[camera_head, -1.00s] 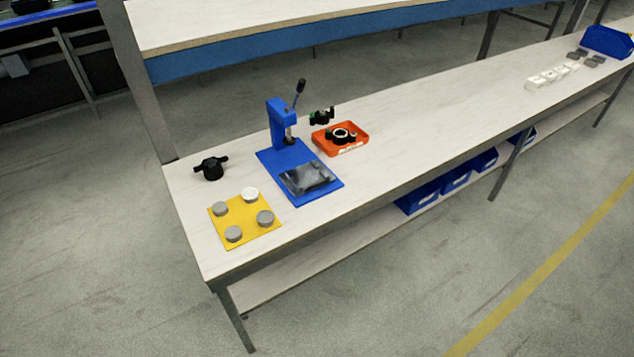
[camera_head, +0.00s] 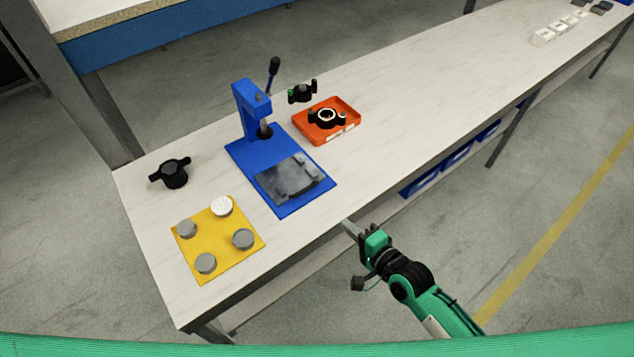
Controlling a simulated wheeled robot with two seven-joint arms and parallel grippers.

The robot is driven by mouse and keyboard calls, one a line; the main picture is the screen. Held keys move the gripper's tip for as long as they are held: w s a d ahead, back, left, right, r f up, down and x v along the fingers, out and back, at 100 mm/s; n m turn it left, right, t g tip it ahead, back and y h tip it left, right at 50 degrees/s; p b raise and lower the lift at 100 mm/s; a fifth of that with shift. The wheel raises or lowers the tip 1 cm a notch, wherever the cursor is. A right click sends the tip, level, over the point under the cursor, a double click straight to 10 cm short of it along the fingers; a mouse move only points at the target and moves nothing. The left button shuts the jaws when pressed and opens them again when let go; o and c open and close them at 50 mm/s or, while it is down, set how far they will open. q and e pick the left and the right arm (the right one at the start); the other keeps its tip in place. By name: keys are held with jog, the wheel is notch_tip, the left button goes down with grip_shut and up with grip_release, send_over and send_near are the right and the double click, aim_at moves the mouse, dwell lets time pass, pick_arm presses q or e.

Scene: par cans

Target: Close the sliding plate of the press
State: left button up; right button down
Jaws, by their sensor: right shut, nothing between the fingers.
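The blue press (camera_head: 252,108) stands on the workbench, with a black-knobbed lever rising at its back. Its sliding plate (camera_head: 291,178), a grey metallic slab, lies at the front end of the blue base, pulled out away from the press column. My right gripper (camera_head: 350,230) is shut and empty. It shows just past the front edge of the bench, to the lower right of the plate and apart from it. My left gripper is not in view.
A yellow mat (camera_head: 217,241) with several round grey pieces lies left of the press. A black handled part (camera_head: 172,173) sits behind it. An orange tray (camera_head: 348,127) holding a black part stands right of the press, with another black part (camera_head: 302,91) behind it.

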jog(key=x, duration=0.4)
jog(key=r+x, duration=0.1)
jog(key=x, duration=0.3)
jog(key=p+x, duration=0.1)
jog(key=x, duration=0.3)
jog(key=shift+w+a+r, duration=0.1)
jog(key=shift+w+a, duration=0.15)
jog(key=shift+a, duration=0.1)
jog(key=shift+w+a+f, duration=0.2)
jog(key=shift+w+a, duration=0.1)
jog(key=shift+w, duration=0.15)
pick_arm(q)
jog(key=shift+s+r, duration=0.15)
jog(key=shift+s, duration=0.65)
pick_arm(e)
jog(key=shift+w+a, duration=0.1)
